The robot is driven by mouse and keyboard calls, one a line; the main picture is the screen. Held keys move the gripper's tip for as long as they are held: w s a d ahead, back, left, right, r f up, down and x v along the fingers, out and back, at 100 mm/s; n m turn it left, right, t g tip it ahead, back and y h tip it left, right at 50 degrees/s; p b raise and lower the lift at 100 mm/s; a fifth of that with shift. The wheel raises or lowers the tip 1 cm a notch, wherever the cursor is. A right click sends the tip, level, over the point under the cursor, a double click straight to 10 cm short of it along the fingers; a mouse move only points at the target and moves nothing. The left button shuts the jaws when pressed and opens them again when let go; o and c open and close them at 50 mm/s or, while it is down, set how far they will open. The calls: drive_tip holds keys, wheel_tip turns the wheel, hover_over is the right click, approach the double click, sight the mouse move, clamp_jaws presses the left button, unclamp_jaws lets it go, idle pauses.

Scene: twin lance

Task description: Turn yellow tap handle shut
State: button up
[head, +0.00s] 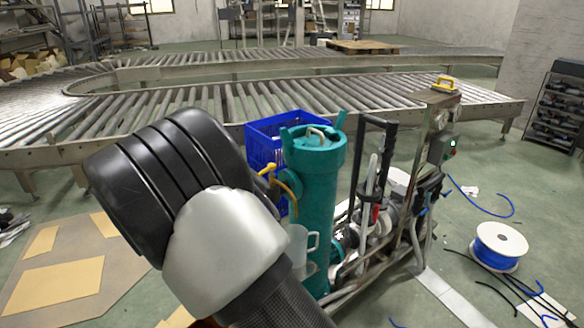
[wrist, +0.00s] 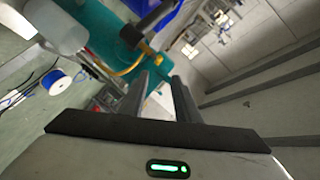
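A teal upright cylinder (head: 318,190) stands in the middle of the head view. A yellow tap handle (head: 267,170) sticks out from its upper left side, with a curved yellow pipe (head: 288,186) below it. In the wrist view the yellow pipe (wrist: 131,69) and part of the tap (wrist: 155,57) show just beyond the fingertips, beside the teal cylinder (wrist: 105,35). My gripper (wrist: 159,78) is open, its two fingers apart with nothing clearly between them. In the head view my arm hides the gripper. I cannot tell whether a finger touches the tap.
A clear jug (head: 298,245) stands below the tap. A blue crate (head: 262,137) is behind the cylinder. A pump frame with pipes (head: 385,210) stands to the right. A roller conveyor (head: 200,105) runs behind. A blue cable spool (head: 500,245) and loose cables lie at right.

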sight(261, 173)
drive_tip(key=b+x, duration=0.2)
drive_tip(key=x, duration=1.5)
drive_tip(key=shift+d, duration=0.15)
clamp_jaws()
